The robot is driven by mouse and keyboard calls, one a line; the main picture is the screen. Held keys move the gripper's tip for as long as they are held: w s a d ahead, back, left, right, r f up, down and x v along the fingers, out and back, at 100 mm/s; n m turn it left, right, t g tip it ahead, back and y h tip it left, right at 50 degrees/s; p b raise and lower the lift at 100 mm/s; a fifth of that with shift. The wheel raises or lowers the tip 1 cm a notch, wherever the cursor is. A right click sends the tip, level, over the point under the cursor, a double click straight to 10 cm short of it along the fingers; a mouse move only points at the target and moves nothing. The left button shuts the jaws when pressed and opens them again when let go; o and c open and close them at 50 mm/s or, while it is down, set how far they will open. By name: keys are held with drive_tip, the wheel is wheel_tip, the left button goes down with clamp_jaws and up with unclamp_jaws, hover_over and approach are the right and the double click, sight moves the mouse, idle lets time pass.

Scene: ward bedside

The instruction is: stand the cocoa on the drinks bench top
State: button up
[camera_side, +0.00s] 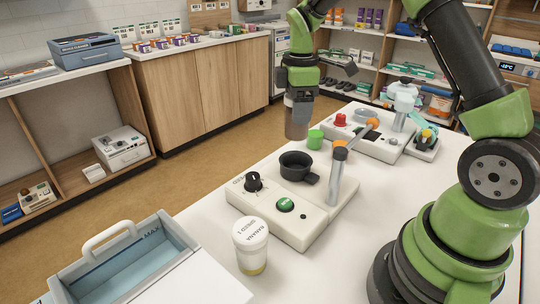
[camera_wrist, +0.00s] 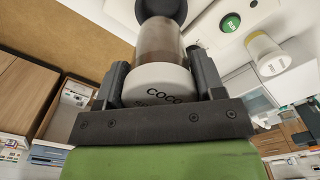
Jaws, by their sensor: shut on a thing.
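The cocoa jar (camera_side: 297,124) has a brown, see-through body and hangs roughly upright below my gripper (camera_side: 300,92) in the side view. In the wrist view, the cocoa (camera_wrist: 162,82) shows its white lid with "COCOA" lettering. The two dark fingers of my gripper (camera_wrist: 155,76) are shut around it. In the side view the jar is in the air, behind a black round cup (camera_side: 297,164) on a white machine (camera_side: 312,210). I cannot tell which surface is the drinks bench top; a white worktop (camera_side: 195,212) carries the machine.
A white-lidded banana canister (camera_side: 251,243) stands at the worktop's front. A green cup (camera_side: 315,140) and a second machine (camera_side: 378,147) are behind. A blue-grey bin (camera_side: 80,268) is at the lower left. A wooden cabinet counter (camera_side: 175,50) with small boxes is at the back.

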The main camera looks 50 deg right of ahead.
drive_tip(key=shift+w+a+r, duration=0.1)
drive_tip(key=shift+a+r, duration=0.1)
drive_tip(key=shift+r, duration=0.05)
drive_tip(key=w+a+f+n, duration=0.15)
drive_tip(key=a+n, duration=0.25)
drive_tip(key=a, duration=0.7)
drive_tip(key=w+a+f+n, duration=0.15)
drive_tip(key=a+n, duration=0.25)
drive_tip(key=a, duration=0.7)
drive_tip(key=shift+s+f, duration=0.15)
drive_tip(key=shift+f, duration=2.45)
drive_tip(key=shift+s+f, duration=0.1)
drive_tip(key=shift+f, duration=2.5)
drive_tip(key=shift+f, duration=0.15)
drive_tip(key=o, duration=1.1)
drive_tip(key=shift+c, duration=0.2)
